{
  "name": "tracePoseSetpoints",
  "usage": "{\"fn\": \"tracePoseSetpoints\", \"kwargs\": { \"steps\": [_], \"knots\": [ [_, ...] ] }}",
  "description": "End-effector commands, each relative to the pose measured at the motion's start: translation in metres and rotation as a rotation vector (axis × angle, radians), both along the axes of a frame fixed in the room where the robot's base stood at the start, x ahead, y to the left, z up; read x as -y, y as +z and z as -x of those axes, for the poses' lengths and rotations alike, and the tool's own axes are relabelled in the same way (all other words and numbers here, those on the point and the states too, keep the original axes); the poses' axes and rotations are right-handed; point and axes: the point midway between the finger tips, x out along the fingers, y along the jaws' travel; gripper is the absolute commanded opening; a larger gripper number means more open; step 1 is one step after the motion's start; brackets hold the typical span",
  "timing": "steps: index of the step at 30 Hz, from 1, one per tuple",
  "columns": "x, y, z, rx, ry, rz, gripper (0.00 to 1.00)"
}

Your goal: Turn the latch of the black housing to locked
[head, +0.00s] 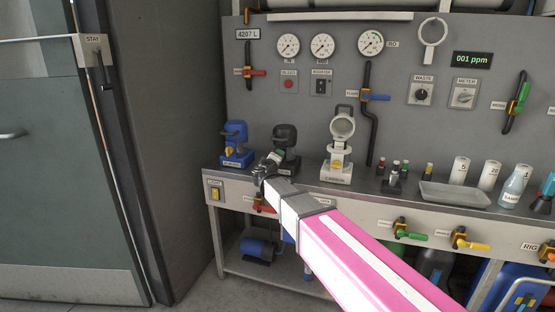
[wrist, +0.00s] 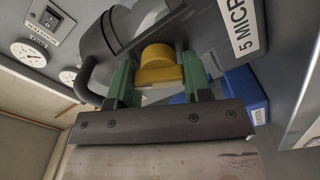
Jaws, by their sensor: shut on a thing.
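The black housing (head: 287,134) stands on the bench at the back, between a blue housing and a white one. In the wrist view the black housing (wrist: 110,38) fills the upper middle, with its yellow latch (wrist: 160,66) facing me. My gripper (wrist: 158,82) has a green finger on each side of the latch and is shut on it. In the head view my gripper (head: 272,161) reaches the front of the black housing and hides its latch and lower front. I cannot tell from these views whether the latch stands at locked.
The blue housing (head: 235,139) is close on the left. The white housing (head: 341,150), its top raised, stands to the right. Small bottles (head: 394,180), a grey tray (head: 455,194) and white beakers (head: 460,170) are farther right. A panel with gauges (head: 288,46) rises behind.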

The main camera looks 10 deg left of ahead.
Motion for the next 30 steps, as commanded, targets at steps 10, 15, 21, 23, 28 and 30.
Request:
{"fn": "tracePoseSetpoints", "kwargs": {
  "steps": [10,15,21,23,28,30],
  "knots": [
    [-0.0008,-0.0018,0.0001,-0.022,0.0,0.28,0.21],
    [-0.0009,-0.0023,0.0001,-0.029,0.0,0.372,0.21],
    [-0.0009,-0.0027,0.0001,-0.035,0.0,0.434,0.22],
    [-0.0009,-0.0028,0.0001,-0.036,0.0,0.444,0.22],
    [-0.0009,-0.0029,0.0001,-0.037,0.0,0.459,0.22],
    [-0.0009,-0.0029,0.0001,-0.037,0.0,0.461,0.22]
  ]
}}
